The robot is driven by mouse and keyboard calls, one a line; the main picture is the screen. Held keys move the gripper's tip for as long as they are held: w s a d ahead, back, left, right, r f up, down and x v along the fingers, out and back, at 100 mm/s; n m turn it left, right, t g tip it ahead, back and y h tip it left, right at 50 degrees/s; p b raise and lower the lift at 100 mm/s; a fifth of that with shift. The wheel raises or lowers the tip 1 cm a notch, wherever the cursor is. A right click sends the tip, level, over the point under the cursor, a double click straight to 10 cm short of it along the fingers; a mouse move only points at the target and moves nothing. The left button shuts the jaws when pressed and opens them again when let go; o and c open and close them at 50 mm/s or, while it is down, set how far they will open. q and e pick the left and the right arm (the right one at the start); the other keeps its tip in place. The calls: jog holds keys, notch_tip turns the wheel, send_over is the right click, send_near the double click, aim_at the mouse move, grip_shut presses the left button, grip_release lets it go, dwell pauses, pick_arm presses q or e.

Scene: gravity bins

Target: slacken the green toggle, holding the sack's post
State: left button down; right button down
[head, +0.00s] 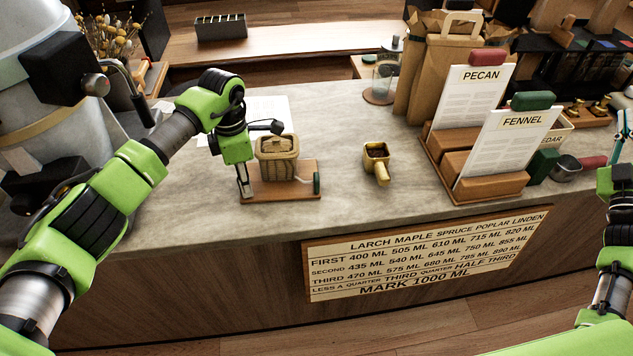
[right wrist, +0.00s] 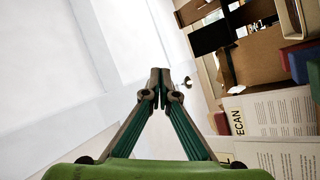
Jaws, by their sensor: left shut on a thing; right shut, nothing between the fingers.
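A small woven sack (head: 277,160) stands on a wooden board (head: 285,192) on the counter. The green toggle (head: 317,183) is upright at the board's right end, with nothing touching it. My left gripper (head: 244,190) points down at the board's left end, beside the sack. It is shut on the sack's post, which the fingers mostly hide. My right gripper (head: 618,148) is at the far right edge of the head view, well away from the sack. In the right wrist view its fingertips (right wrist: 160,76) meet, with nothing between them.
A brass scoop (head: 378,162) lies right of the board. Card holders with PECAN (head: 481,75) and FENNEL (head: 522,121) cards stand further right, with a paper bag (head: 440,75) behind. A glass jar (head: 382,80) stands at the back. The counter in front of the scoop is clear.

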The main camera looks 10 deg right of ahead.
jog(key=w+a+r+m+h, duration=0.25)
jog(key=w+r, duration=0.25)
jog(key=r, duration=0.7)
jog(key=w+a+r+m+h, duration=0.1)
jog(key=w+r+m+h, duration=0.2)
jog(key=r, duration=0.8)
jog(key=w+a+r+m+h, duration=0.1)
jog(key=w+a+r+m, duration=0.15)
jog(key=w+r, duration=0.65)
jog(key=w+a+y, duration=0.7)
jog(key=w+a, duration=0.1)
jog(key=a, duration=0.3)
jog(key=w+a+f+g+y, duration=0.2)
jog(key=a+f+y, duration=0.2)
jog(key=a+f, duration=0.45)
jog(key=w+a+f+n+g+y, duration=0.1)
jog(key=w+a+f+g+y, duration=0.15)
jog(key=a+f, duration=0.6)
jog(key=w+a+f+g+y, duration=0.1)
jog(key=a+f+g+y, duration=0.3)
jog(key=a, duration=0.8)
jog(key=n+g+y, duration=0.1)
jog(key=n+g, duration=0.1)
jog(key=g, duration=0.8)
send_near(316, 183)
jog(key=w+d+f, duration=0.2)
jog(key=w+f, duration=0.1)
jog(key=shift+t, duration=0.25)
notch_tip(316, 183, down, 8)
jog(key=shift+d+r, duration=0.15)
